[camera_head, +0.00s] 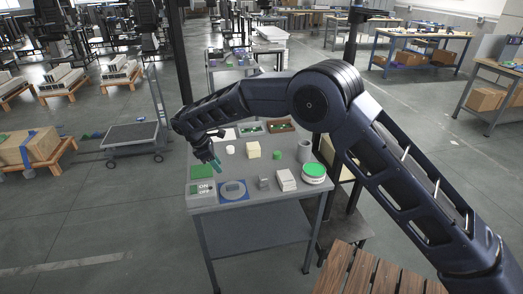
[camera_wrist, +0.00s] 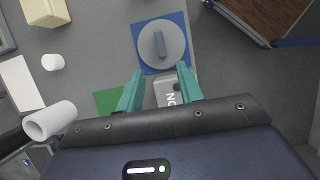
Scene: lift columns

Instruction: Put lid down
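The lid is a grey round disc with a dark bar handle (camera_wrist: 161,43). It lies flat on a blue square mat (camera_wrist: 138,41) in the wrist view. In the head view the lid (camera_head: 233,188) and blue mat (camera_head: 224,197) are at the table's front left. My gripper (camera_wrist: 160,88) has its two teal fingers spread with nothing between them. The lid is beyond the fingertips, apart from them. In the head view my gripper (camera_head: 215,165) hangs above the left part of the table, behind the mat.
A green square (camera_head: 202,172) and an ON/OFF box (camera_head: 201,190) lie left of the blue mat. A yellow block (camera_head: 253,150), white boxes (camera_head: 286,180) and a green-topped white tub (camera_head: 314,171) share the grey table (camera_head: 262,205). A white roll (camera_wrist: 50,122) shows in the wrist view.

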